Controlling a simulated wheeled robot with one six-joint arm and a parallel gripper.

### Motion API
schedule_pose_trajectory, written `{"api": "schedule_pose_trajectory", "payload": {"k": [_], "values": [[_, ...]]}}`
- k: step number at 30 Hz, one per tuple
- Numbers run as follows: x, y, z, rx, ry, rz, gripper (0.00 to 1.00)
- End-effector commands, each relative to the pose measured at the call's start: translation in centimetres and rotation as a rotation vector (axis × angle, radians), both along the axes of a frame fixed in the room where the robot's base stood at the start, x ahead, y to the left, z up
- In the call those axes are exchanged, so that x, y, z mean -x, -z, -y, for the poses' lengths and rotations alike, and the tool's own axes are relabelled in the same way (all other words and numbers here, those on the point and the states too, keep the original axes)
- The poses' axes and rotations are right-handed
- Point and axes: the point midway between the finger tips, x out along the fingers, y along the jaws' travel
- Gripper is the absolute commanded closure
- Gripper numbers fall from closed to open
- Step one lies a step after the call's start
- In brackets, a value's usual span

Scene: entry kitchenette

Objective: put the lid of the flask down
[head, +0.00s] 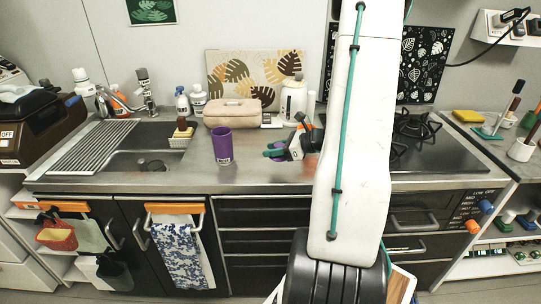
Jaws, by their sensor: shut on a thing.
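My gripper (276,151) is over the counter in the middle of the head view, left of my white arm. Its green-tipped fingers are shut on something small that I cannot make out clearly. A purple patch (291,160) shows behind and below the fingers; I cannot tell whether it is the lid of the flask or another thing. A purple open-topped cup (222,147) with a pale label stands upright to the left, apart from the gripper.
A beige pouch (232,112) lies at the back by a leaf-patterned board (255,74). The sink (151,160), with a drying rack (93,146), is at left. The hob (436,152) is at right, partly behind my arm. Bare counter (255,178) shows in front of the cup.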

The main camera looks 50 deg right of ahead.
Motion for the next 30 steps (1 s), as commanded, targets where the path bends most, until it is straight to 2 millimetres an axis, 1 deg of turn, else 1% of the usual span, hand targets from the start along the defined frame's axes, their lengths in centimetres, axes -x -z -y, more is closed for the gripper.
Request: {"api": "schedule_pose_trajectory", "payload": {"k": [8, 9, 12, 15, 26, 27, 28, 29, 30], "values": [[-2.0, 0.2, 0.8, -0.001, -0.001, 0.001, 0.90], [-2.2, 0.7, 0.9, -0.004, 0.001, -0.001, 0.90], [-2.0, 2.5, 0.9, -0.005, 0.001, -0.002, 0.90], [-2.0, 3.6, 0.9, -0.003, 0.001, 0.000, 0.90], [-2.0, 4.0, 0.9, 0.000, 0.001, 0.000, 0.90], [-2.0, 4.0, 0.9, 0.000, 0.001, 0.000, 0.59], [-2.0, 4.0, 0.9, 0.000, 0.001, 0.000, 0.51], [-2.0, 4.0, 0.9, 0.000, 0.001, 0.000, 0.46], [-2.0, 4.0, 0.9, 0.000, 0.001, 0.000, 0.46]]}}
